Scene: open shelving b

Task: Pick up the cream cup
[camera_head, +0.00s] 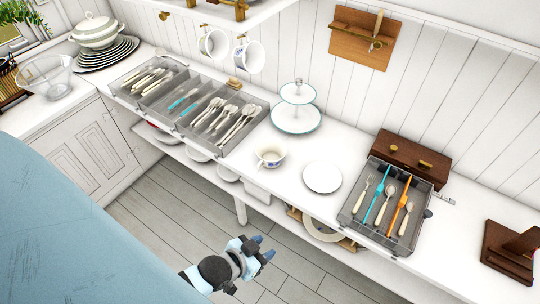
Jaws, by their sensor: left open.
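The cream cup (269,158) stands upright on the white counter, near its front edge, with a blue pattern showing inside its rim. My left gripper (266,248) is open and empty. In the picture it is below the cup, over the grey floor in front of the counter, and apart from it. My right gripper is not in view.
A white plate (322,177) lies right of the cup, and a two-tier stand (296,119) stands behind it. Cutlery trays (224,108) are at left, another cutlery tray (364,213) at right. Two cups (249,56) hang above. A lower shelf holds dishes (228,172).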

